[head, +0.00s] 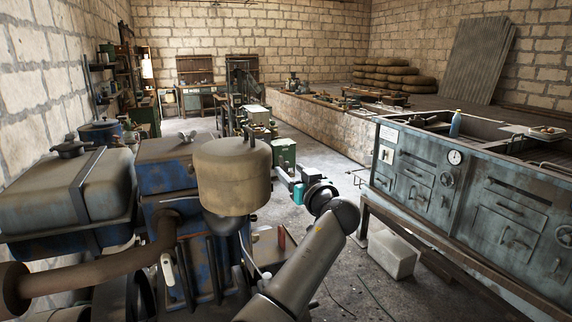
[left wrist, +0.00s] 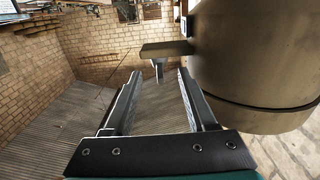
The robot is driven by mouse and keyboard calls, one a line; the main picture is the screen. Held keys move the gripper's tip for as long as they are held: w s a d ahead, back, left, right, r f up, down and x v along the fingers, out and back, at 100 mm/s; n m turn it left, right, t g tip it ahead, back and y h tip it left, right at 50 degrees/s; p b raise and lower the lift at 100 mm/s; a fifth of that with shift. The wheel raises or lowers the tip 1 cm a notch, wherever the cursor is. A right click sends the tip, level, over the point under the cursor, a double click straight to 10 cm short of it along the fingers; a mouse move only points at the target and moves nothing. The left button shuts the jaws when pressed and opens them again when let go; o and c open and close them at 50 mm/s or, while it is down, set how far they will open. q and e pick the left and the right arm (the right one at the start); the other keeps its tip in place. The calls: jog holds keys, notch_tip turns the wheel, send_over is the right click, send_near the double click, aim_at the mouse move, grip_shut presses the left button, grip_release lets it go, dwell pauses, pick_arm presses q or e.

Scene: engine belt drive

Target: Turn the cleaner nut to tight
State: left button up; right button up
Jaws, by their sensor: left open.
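The cleaner (head: 233,180), a tan-grey drum, stands on the blue engine. In the left wrist view it (left wrist: 260,60) fills the upper right. A flat bar with a short downward post (left wrist: 168,48) shows beside it, beyond my fingers; it may be part of the nut, but I cannot tell. I see no right gripper.
A grey tank (head: 70,190) and rusty pipe (head: 100,275) lie farther left. A worn metal bench (head: 450,185) stands at right, with a white box (head: 391,254) on the floor beside it.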

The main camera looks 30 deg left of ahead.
aim_at(287, 168)
pick_arm(q)
jog(key=shift+x, duration=1.85)
grip_shut()
